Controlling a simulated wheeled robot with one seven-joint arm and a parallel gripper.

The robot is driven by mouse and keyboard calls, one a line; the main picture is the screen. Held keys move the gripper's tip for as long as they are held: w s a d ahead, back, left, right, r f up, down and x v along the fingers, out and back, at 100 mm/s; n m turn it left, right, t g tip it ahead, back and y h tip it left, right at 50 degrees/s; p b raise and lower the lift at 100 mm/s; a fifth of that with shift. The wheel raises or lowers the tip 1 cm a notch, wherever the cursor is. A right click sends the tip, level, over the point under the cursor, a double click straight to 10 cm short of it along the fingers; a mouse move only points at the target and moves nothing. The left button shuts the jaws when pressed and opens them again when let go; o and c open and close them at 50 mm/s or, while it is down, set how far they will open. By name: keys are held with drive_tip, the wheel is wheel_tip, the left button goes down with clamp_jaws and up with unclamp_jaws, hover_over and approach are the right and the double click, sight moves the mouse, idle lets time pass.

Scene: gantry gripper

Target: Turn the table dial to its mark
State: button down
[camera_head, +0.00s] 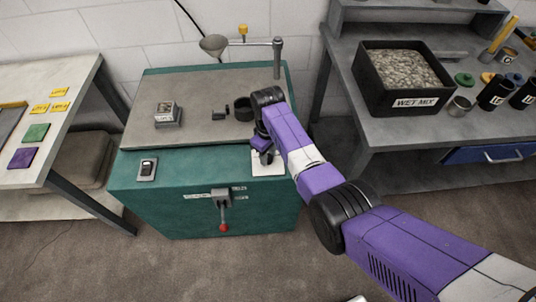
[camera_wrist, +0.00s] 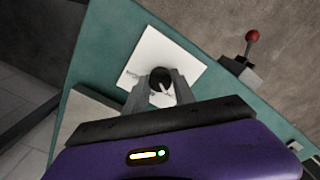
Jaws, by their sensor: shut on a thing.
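The table dial is a black round knob (camera_wrist: 160,78) with a pale pointer line, set on a white square plate (camera_wrist: 172,58) in the wrist view. My gripper (camera_wrist: 160,90) has its two grey fingers on either side of the knob and is shut on it. In the head view the white plate (camera_head: 268,168) lies at the right of the green table's (camera_head: 210,205) front slope. My gripper (camera_head: 264,150) comes down over it there, and the knob is mostly hidden. Marks on the plate are too small to read.
A red-tipped lever (camera_head: 223,226) sticks out of the table's front, and a small switch (camera_head: 147,168) sits on its left. A grey block (camera_head: 168,115) and a funnel (camera_head: 214,46) are on and above the tabletop. A black bin (camera_head: 398,80) stands on the right bench.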

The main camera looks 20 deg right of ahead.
drive_tip(key=m, duration=0.6)
drive_tip(key=shift+p, duration=0.3)
drive_tip(key=m, duration=0.5)
drive_tip(key=shift+a+m, duration=0.1)
drive_tip(key=shift+m, duration=0.2)
drive_tip(key=m, duration=1.1)
drive_tip(key=shift+w+m, duration=0.1)
drive_tip(key=shift+m, duration=0.2)
drive_tip(key=c, duration=1.1)
unclamp_jaws()
drive_tip(key=shift+o, duration=0.2)
drive_tip(key=shift+r, duration=0.1)
